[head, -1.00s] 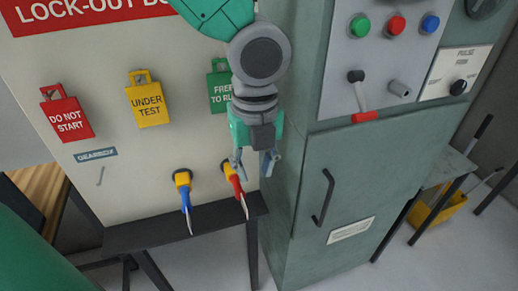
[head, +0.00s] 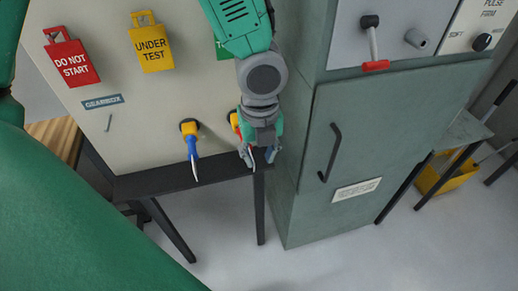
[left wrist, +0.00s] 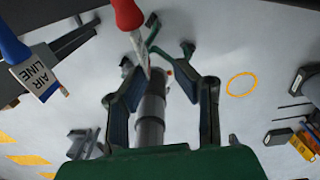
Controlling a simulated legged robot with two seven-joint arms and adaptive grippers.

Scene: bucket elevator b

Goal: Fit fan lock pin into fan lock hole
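My left gripper (head: 258,158) is in front of the lock-out board's lower right and covers most of a red-handled piece (head: 238,131) hanging from a yellow mount. In the left wrist view the red handle (left wrist: 127,14) and its pale pointed end reach between my fingers (left wrist: 170,40). The fingers stand apart, with no clear grip on it. A blue-handled piece (head: 192,149) hangs to its left; its tag (left wrist: 38,73) reads AIR LINE. I cannot read which piece is the fan lock pin, nor make out the fan lock hole. My right gripper is not in view.
A dark narrow shelf (head: 150,183) runs below the hanging pieces. A grey-green cabinet (head: 390,130) with a black handle (head: 331,152) stands close to the right of my gripper. Red (head: 70,57) and yellow (head: 151,45) tags hang above. A yellow bin (head: 445,175) is far right.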

